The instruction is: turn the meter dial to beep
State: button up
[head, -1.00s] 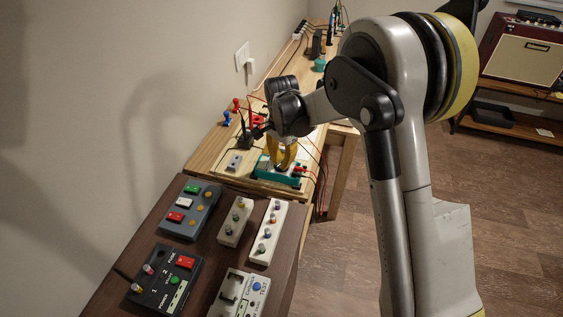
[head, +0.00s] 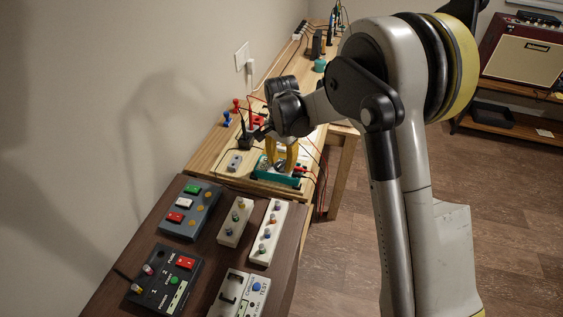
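The meter looks to be the teal-green box (head: 276,178) on the light wooden bench, just beyond the dark table. My gripper (head: 280,162) points down over it, its yellow fingers spread apart around a small dark, round part that may be the dial. I cannot tell whether the fingers touch it. The dial's marking and the beep position are too small to read, and my wrist hides part of the area behind.
A dark table (head: 205,264) in front carries several pedal-like boxes with knobs and switches. Thin red and black leads (head: 318,181) run beside the meter. A wall stands close on the left. A small grey switch box (head: 234,162) sits left of the meter.

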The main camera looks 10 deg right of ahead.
aim_at(282, 163)
notch_tip(282, 163, up, 12)
dwell(0.6)
